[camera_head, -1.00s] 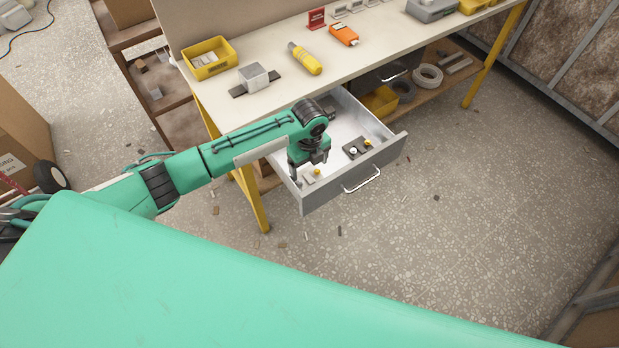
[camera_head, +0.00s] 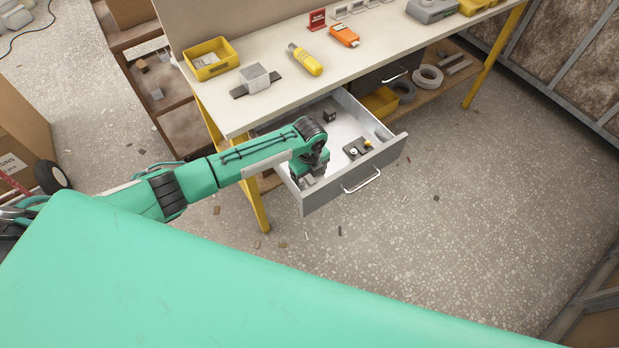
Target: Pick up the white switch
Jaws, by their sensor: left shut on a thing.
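My left gripper (camera_head: 305,178) points down into the open drawer (camera_head: 359,176), at its front left corner. It is shut on the white switch (camera_head: 309,182), which is small, pale and mostly hidden by the fingers and wrist. I cannot tell whether the switch is still touching the drawer floor. A dark switch (camera_head: 353,152) with a light knob lies in the drawer to the right of the gripper, with a yellow part (camera_head: 368,143) beside it. My right gripper is out of view.
A small dark block (camera_head: 329,116) lies at the back of the drawer. The workbench (camera_head: 365,62) above holds a yellow bin (camera_head: 210,58), a yellow tool (camera_head: 304,59) and an orange device (camera_head: 344,36). The floor in front of the drawer is mostly clear.

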